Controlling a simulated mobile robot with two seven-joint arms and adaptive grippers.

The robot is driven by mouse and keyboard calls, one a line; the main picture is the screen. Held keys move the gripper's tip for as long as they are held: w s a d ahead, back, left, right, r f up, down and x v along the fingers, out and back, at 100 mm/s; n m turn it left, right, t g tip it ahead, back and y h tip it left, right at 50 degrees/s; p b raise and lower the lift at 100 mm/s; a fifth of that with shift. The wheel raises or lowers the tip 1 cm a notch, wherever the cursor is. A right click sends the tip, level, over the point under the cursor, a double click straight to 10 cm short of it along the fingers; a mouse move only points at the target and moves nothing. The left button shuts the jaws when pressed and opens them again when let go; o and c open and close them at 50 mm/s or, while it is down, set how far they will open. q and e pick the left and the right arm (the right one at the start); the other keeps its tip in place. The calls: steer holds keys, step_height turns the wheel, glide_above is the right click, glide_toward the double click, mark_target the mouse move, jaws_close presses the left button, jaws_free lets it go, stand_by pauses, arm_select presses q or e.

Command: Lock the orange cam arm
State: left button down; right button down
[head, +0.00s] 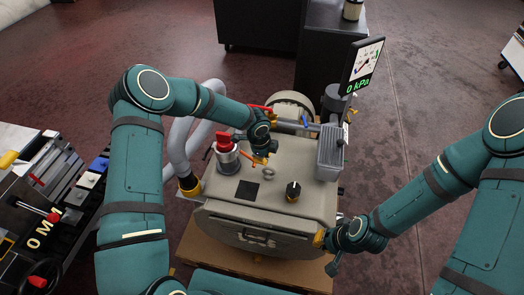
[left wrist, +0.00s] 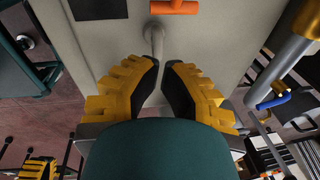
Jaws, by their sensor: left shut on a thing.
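The orange cam arm (left wrist: 174,7) shows at the top edge of the left wrist view as a short bar with a stub, partly cut off. It lies beyond my left fingertips, apart from them. My left gripper (left wrist: 165,66) is closed around a grey post (left wrist: 153,40) with a rounded end, standing on the pale machine top; the grip itself is partly hidden. In the head view my left gripper (head: 260,158) is low over the machine (head: 215,205), beside the red-topped cylinder (head: 225,155). My right gripper (head: 325,245) is at the machine's front right edge; its fingers are too small to read.
A black dial (head: 293,191) and a black square (head: 248,190) are on the machine top. A blue-handled lever (head: 305,122) and a gauge (head: 362,65) reading 0 kPa stand at the right. A grey hose (head: 178,150) is at the left. A tool bench (head: 40,200) stands farther left.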

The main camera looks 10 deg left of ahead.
mark_target(248, 156)
arm_select(q)
steer(key=f, duration=0.1)
steer(key=a+f, duration=0.1)
steer(key=f, duration=0.2)
steer(key=shift+w+a+b, duration=0.25)
steer(key=shift+w+b, duration=0.05)
steer(key=shift+w, duration=0.05)
steer(key=shift+w+a+f, duration=0.2)
steer(key=shift+a+f, duration=0.2)
steer(key=shift+a, duration=0.05)
steer(key=shift+a, duration=0.1)
